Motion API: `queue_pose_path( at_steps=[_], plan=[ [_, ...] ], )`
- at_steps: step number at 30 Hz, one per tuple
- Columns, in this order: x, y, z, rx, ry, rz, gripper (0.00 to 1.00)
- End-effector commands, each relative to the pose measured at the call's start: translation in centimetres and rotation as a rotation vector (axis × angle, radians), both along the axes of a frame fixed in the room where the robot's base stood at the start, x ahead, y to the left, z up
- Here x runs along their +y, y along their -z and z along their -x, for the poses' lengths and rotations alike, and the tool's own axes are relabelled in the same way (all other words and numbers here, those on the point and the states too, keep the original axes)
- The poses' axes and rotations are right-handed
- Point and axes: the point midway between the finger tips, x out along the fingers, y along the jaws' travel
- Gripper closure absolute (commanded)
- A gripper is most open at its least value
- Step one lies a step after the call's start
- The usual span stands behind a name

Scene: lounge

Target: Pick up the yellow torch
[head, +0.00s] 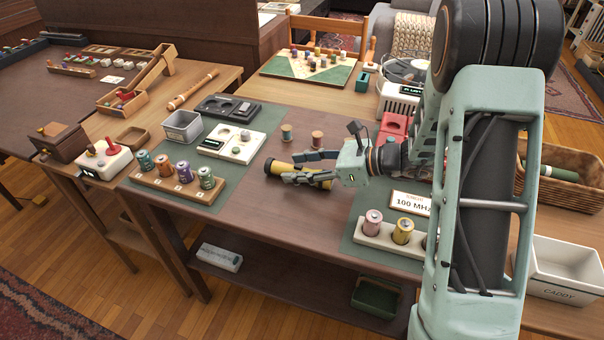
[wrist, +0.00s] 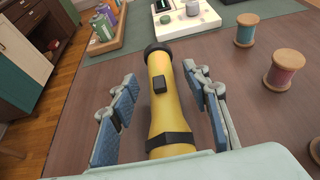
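The yellow torch (head: 312,178) lies on its side on the brown table between two green mats. It has a black end, a black band and a black switch. In the wrist view the torch (wrist: 165,95) runs lengthwise between my fingers, its black end pointing away. My gripper (head: 303,168) is low over the torch from the right in the head view, partly hiding it. In the wrist view my gripper (wrist: 160,108) is open, with one finger on each side of the torch. A gap shows on both sides. The near end of the torch is hidden by my gripper body.
Two thread spools, green (head: 287,132) and pinkish (head: 318,139), stand just behind the torch. A wooden rack (head: 165,187) with several coloured cylinders stands to the left. A white rack (head: 373,234) with more cylinders stands at the front right. The table between is clear.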

Motion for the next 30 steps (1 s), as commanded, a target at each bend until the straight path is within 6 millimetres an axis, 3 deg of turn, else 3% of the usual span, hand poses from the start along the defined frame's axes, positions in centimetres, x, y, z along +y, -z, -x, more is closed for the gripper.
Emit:
queue_pose_path(
  at_steps=[1, 11, 23, 30],
  plan=[
    [0.0, 0.0, 0.0, 0.000, 0.000, 0.000, 0.64],
    [0.0, 0.0, 0.0, 0.000, 0.000, 0.000, 1.00],
    [0.0, -0.7, 0.0, -0.002, 0.000, 0.000, 1.00],
    [-0.1, -3.8, 0.2, -0.004, 0.000, -0.001, 1.00]
  ],
)
